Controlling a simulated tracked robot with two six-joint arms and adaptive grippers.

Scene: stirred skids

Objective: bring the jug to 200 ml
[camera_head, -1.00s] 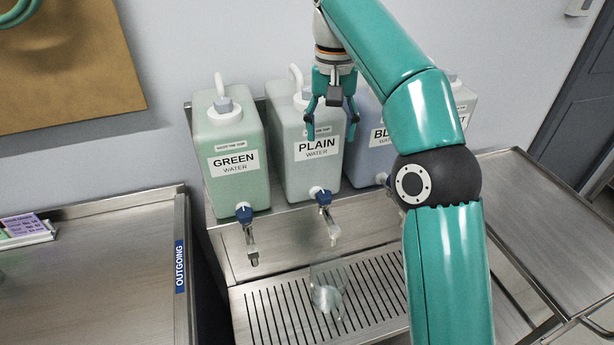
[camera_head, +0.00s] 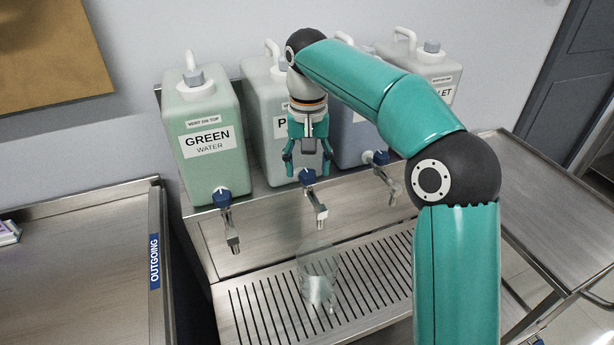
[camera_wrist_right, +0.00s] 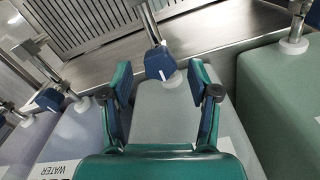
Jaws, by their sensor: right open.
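The clear jug (camera_head: 318,275) stands upright on the slotted drip tray (camera_head: 262,318), below the plain water tap. Something pale shows in its lower part; no level or scale can be read. The plain water tap has a blue knob (camera_head: 307,177) and a metal spout (camera_head: 318,208). My right gripper (camera_head: 306,168) is open, fingers pointing down, in front of the plain water container (camera_head: 262,105), at the knob. In the right wrist view the blue knob (camera_wrist_right: 159,63) sits between and just beyond the open fingertips (camera_wrist_right: 160,75). My left gripper is out of view.
The green water container (camera_head: 205,155) and its tap (camera_head: 225,205) stand left. A bluish container (camera_head: 350,135) and another (camera_head: 430,75) stand right, partly behind my arm. An outgoing table (camera_head: 80,260) lies left; a bare metal surface (camera_head: 560,190) lies right.

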